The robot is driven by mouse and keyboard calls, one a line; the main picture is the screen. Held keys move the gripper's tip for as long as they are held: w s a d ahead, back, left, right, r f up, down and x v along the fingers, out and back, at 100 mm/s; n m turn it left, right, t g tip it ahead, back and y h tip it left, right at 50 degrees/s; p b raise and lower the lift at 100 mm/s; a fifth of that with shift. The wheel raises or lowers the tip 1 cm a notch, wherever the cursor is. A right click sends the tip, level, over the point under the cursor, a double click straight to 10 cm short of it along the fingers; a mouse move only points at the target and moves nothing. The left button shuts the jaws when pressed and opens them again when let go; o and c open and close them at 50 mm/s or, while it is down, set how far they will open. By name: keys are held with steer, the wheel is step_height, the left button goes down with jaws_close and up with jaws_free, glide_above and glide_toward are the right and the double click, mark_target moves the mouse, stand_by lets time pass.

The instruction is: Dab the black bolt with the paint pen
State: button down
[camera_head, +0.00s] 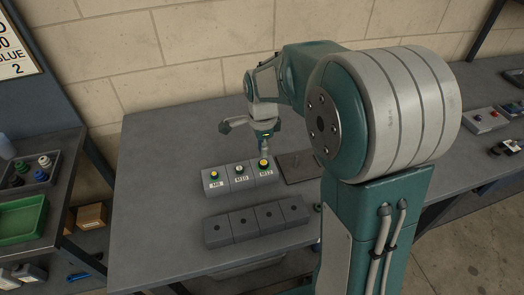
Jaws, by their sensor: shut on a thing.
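My gripper (265,127) is over the right end of a grey three-part block (226,187) on the grey table. It is shut on a small upright thing that looks like the paint pen (264,149), whose lower end is above or touching the M12 position; I cannot tell which. The block is labelled M8, M10 and M12. A yellow-topped bolt (214,174) is at M8, a paler bolt (239,168) at M10, and a yellow-topped bolt (263,165) at M12. I cannot make out which bolt is black.
A grey block with several holes (218,235) lies in front. A dark flat plate (299,167) is to the right, partly behind my arm. A tray of small parts (52,170) and a green bin (20,218) are on the left bench. The table's left part is clear.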

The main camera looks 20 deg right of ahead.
steer(key=shift+r, duration=1.85)
steer(key=shift+s, duration=0.1)
